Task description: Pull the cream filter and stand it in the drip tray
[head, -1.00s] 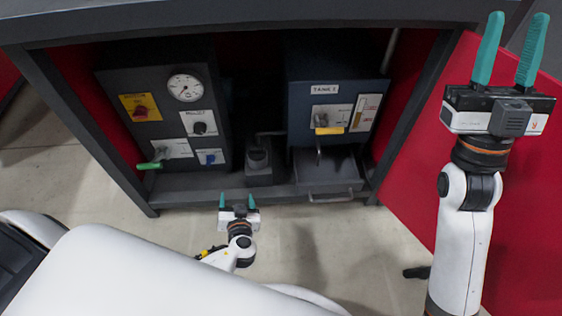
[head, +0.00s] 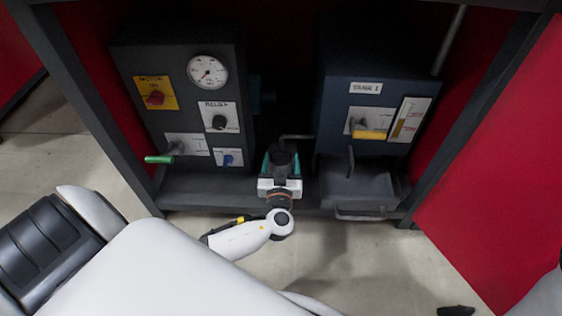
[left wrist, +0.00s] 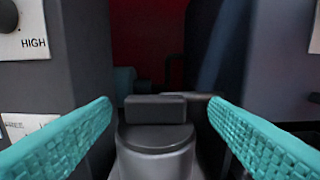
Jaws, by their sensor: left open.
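A dark grey filter housing (head: 283,158) stands between the two cabinets. In the left wrist view its round lid (left wrist: 157,138) carries a block-like bar handle (left wrist: 155,108). No cream-coloured part shows, so I cannot see the cream filter. My left gripper (head: 281,164) is open at the housing. Its teal fingers lie to either side of the lid and handle in the left wrist view (left wrist: 160,125); I cannot tell whether they touch it. A dark tray (head: 345,190), apparently the drip tray, sits below the tank cabinet. My right gripper is out of view.
The left cabinet (head: 185,110) has a gauge, knobs and a green-handled lever (head: 159,160). The tank cabinet (head: 335,105) has a yellow-handled valve (head: 369,135) and an outlet pipe above the tray. A front handle (head: 360,217) juts out. Red side panels flank the frame.

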